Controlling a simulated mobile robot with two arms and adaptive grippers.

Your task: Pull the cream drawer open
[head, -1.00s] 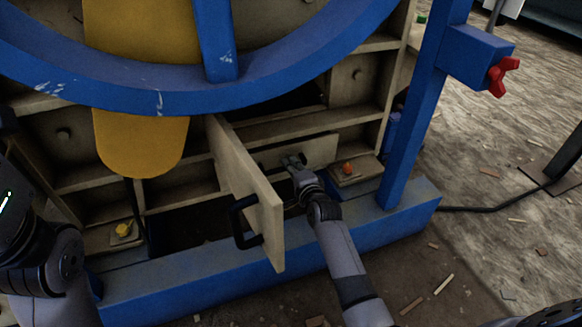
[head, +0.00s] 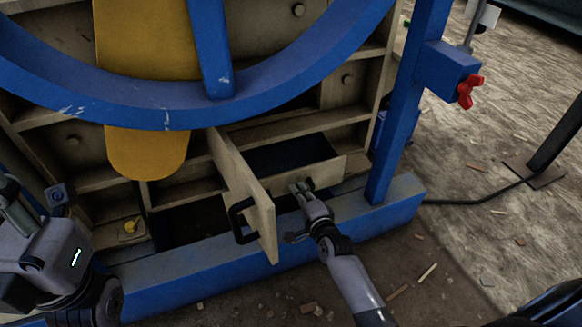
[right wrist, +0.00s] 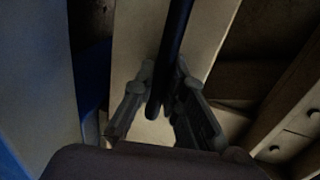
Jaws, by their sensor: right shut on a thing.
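The cream drawer (head: 327,176) stands partly pulled out of the lower right of the machine in the head view, and its dark inside shows from above. My right gripper (head: 301,190) is at the drawer's front. In the right wrist view, the gripper's fingers (right wrist: 160,100) are shut around a dark bar handle (right wrist: 176,45) on the cream drawer front (right wrist: 138,40). My left gripper (head: 30,200) is at the left edge of the head view, away from the drawer; its fingers are not clear enough to judge.
An open cream door (head: 250,195) with a black handle (head: 240,220) sticks out just left of the drawer. A blue base beam (head: 400,200) and a blue post (head: 400,120) stand to the right. A large blue wheel (head: 270,95) hangs above.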

